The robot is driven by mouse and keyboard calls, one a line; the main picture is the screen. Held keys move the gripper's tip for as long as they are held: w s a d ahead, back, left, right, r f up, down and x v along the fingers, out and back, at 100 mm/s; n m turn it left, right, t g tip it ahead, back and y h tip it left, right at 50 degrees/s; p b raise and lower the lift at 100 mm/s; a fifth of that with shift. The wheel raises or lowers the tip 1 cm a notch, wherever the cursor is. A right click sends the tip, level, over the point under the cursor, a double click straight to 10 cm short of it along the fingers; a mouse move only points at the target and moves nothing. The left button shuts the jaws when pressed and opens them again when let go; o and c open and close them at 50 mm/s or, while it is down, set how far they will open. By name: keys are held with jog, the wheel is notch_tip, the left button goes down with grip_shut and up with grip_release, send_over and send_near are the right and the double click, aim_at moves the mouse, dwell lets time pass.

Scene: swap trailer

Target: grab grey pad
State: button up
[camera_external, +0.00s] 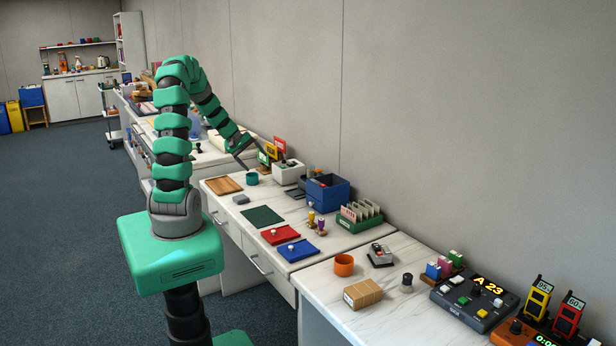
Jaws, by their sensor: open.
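A small grey block-like pad (240,199) lies on the white marbled counter near its front edge, between the wooden board and the dark green mat. A flat dark grey piece (295,193) lies farther back, left of the blue box; I cannot tell which of the two is the grey pad. My gripper (246,168) is at the end of the green and black arm, pointing down above the back of the counter, close to a teal cup (252,178). It is apart from both grey things. Its fingers are small in view; it is open, with nothing seen between them.
A wooden board (223,185), a dark green mat (262,216), red (280,235) and blue (297,250) knobbed plates lie along the front. A blue box (328,194), a white bin (288,172) and a green card rack (359,217) stand behind. Little figures (316,222) stand mid-counter.

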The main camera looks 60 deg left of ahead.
jog(key=s+a+f+n+t+h+p, duration=0.1)
jog(key=s+a+f+n+t+p, duration=0.15)
jog(key=s+f+n, duration=0.7)
jog(key=n+t+y+p, duration=0.4)
jog(key=n+y, duration=0.1)
jog(key=n, duration=0.8)
send_near(237, 198)
jog(key=x, duration=0.4)
jog(key=shift+s+d+f, duration=0.15)
jog(key=shift+d+f, duration=0.15)
jog(key=shift+d, duration=0.05)
jog(key=shift+t, duration=0.25)
jog(key=shift+a+p+x, duration=0.2)
jog(key=shift+p+x, duration=0.15)
jog(key=shift+x, duration=2.4)
jog(key=shift+r, duration=0.1)
jog(key=shift+r, duration=0.1)
jog(key=c, duration=1.1)
